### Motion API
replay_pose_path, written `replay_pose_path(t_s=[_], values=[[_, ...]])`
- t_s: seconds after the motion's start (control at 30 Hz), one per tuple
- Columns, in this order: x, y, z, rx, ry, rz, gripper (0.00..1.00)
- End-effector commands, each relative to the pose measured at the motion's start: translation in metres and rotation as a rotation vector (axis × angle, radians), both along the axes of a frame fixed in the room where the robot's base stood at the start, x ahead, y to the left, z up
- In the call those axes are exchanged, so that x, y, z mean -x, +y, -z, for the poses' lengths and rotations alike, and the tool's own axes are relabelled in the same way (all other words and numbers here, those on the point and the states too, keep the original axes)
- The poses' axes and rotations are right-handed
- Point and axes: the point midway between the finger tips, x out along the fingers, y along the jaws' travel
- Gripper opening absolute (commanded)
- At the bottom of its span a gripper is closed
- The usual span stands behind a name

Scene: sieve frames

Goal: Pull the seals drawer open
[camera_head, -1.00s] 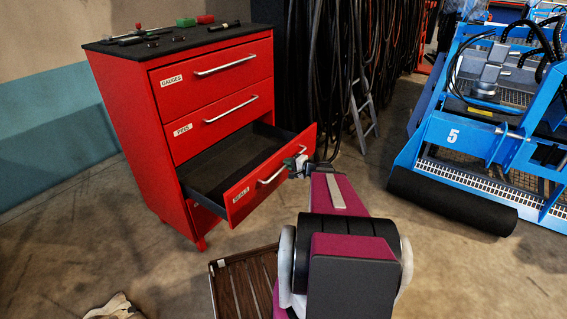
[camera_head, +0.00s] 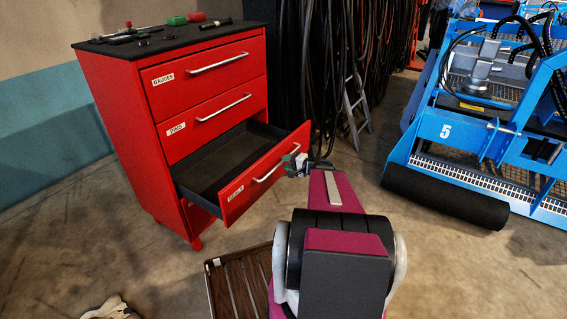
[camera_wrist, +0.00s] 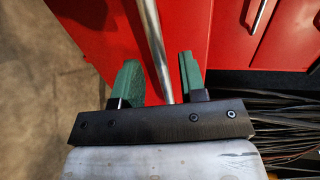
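The red cabinet (camera_head: 128,130) has labelled drawers. My gripper (camera_head: 296,164) is at the right end of the seals drawer's silver handle (camera_head: 268,168). In the wrist view, the green fingers of my gripper (camera_wrist: 159,82) stand apart on either side of the handle (camera_wrist: 152,40), with a gap showing on both sides.
Tools lie on the cabinet's black top (camera_head: 170,38). A brown slatted item (camera_head: 240,284) lies on the floor below the drawer. Black hoses (camera_head: 300,70) hang behind, beside a small ladder (camera_head: 355,110). A blue machine (camera_head: 480,145) stands at the right. Concrete floor is bare between.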

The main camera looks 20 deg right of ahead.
Motion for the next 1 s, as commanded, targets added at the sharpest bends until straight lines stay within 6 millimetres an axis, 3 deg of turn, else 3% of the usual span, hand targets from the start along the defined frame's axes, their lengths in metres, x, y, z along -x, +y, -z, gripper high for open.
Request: replay_pose_path(t_s=[0.2, 0.43, 1.0], values=[[0.034, -0.023, -0.009, 0.000, 0.000, 0.002, 0.38], [0.056, -0.041, -0.014, 0.001, 0.001, 0.002, 0.38], [0.065, -0.047, -0.016, 0.000, 0.000, -0.001, 0.38]])
